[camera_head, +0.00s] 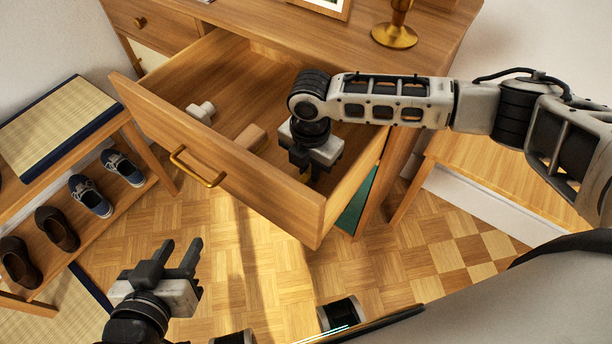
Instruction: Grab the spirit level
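No spirit level can be made out for certain. The open drawer (215,165) holds a small white object (202,112) and a light wooden block-like piece (251,137). My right gripper (305,172) points down inside the drawer's right end, close to the front panel. A small yellowish bit shows at its fingertips; I cannot tell what it is, or whether the fingers are shut on it. The gripper and forearm hide part of the drawer floor. My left gripper (180,245) is open and empty, above the parquet floor in front of the drawer.
The drawer belongs to a wooden cabinet (290,35) with a brass candlestick-like stand (396,35) on top. A brass handle (197,168) sticks out of the drawer front. A shoe bench (110,215) with several shoes stands at left. The parquet (235,240) between is clear.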

